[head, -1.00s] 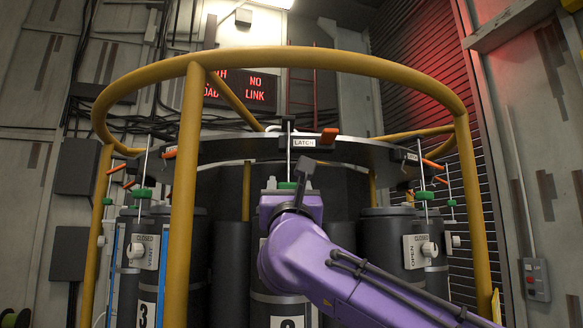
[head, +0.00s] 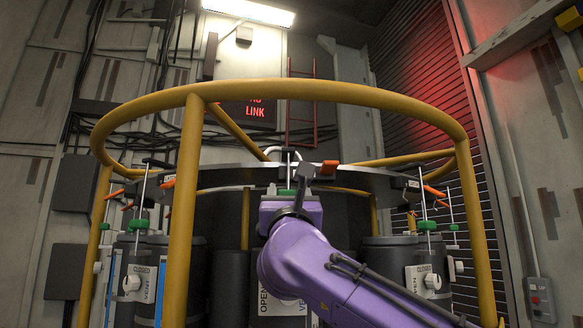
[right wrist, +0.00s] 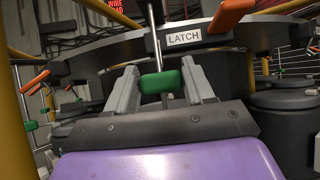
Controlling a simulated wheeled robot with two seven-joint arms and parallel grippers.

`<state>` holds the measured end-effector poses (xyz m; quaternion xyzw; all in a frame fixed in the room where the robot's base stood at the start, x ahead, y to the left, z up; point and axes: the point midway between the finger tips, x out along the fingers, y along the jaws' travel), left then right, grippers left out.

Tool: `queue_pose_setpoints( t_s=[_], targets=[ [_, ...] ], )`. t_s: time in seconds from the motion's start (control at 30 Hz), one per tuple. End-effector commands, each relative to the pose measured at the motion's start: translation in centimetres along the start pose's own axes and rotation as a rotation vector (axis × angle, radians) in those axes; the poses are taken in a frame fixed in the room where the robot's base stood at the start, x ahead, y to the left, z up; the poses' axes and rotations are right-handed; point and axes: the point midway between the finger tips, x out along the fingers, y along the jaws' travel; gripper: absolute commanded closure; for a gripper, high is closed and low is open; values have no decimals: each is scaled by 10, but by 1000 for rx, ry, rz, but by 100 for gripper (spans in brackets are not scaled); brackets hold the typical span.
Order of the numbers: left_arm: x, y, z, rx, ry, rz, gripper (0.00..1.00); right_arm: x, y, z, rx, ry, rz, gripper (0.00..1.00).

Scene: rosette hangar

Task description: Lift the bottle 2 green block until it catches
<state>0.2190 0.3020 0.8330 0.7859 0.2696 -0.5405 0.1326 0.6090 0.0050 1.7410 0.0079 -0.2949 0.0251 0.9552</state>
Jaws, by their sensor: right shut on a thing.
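The green block (head: 286,193) of the middle bottle is on a thin upright rod below the dark ring plate (head: 235,178). In the right wrist view the green block (right wrist: 161,82) is between the two grey fingers of my right gripper (right wrist: 160,86), which is shut on it. The LATCH label (right wrist: 184,38) and an orange lever (right wrist: 231,14) are on the plate just above. My purple right arm hides much of the middle bottle; its OPEN/VENT plate (head: 284,303) shows below the gripper. Whether a catch is engaged cannot be told. My left gripper is not in view.
A yellow tube frame (head: 330,92) surrounds the bottles, with a post (head: 183,230) left of my arm. Side bottles carry green blocks at left (head: 138,224) and right (head: 427,226), sitting lower than the middle one. A red sign (head: 255,110) is behind.

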Motion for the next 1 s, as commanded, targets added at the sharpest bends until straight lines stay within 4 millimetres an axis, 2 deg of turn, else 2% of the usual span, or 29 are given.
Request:
queue_pose_setpoints(
  t_s=[0.7,0.93,0.97,1.0],
  targets=[
    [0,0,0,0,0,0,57,21,-1,32,-1,-3,-3,90],
    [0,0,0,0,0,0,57,21,-1,32,-2,-2,-2,90],
    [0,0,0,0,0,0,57,21,-1,31,-2,-1,-2,38],
    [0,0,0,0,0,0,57,21,0,31,-2,-1,-2,28]
  ],
)
